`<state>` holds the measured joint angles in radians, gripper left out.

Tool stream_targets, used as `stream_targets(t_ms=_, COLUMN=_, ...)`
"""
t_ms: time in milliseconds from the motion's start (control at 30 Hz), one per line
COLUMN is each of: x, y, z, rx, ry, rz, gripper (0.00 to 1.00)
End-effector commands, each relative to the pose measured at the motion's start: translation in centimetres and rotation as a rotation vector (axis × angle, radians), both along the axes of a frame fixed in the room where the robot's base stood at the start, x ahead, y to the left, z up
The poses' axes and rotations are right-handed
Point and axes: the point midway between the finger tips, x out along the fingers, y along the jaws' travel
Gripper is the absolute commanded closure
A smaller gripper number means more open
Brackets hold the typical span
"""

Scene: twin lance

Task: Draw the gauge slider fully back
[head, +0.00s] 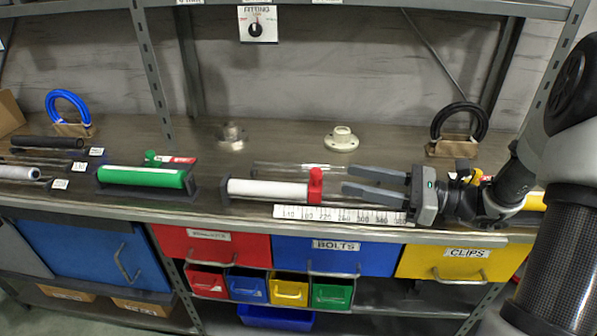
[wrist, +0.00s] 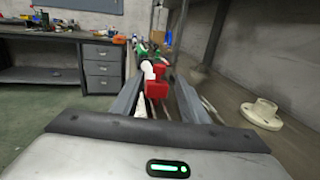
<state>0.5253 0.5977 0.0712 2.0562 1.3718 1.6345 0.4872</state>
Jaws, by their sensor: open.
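The gauge slider (head: 315,186) is a red block with an upright tab, at the right end of a white tube (head: 268,190). The tube runs along the shelf front above a printed scale (head: 335,216). My gripper (head: 348,180) is open and empty, level with the slider and to its right, its fingers pointing left at it. A gap shows between the fingertips and the slider in the head view. In the wrist view the red slider (wrist: 157,86) lies in line between the two fingers (wrist: 157,80), with the white tube behind it.
A green tube in a dark holder (head: 142,177) stands to the left. Clear rods (head: 290,168) lie behind the white tube. Two flanges, one pale (head: 341,139), and a black coil (head: 460,120) stand farther back. Coloured drawers (head: 345,255) are below the shelf edge.

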Motion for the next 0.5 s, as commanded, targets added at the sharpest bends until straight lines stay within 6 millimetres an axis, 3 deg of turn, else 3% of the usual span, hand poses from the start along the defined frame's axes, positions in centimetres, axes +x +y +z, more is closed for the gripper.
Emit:
stream_targets(t_ms=100, x=0.6, y=2.8, z=-0.2, rx=-0.001, ry=-0.002, rz=0.007, gripper=0.6)
stream_targets(t_ms=500, x=2.6, y=10.6, z=-0.2, rx=-0.002, ry=0.0, rz=0.005, gripper=0.6)
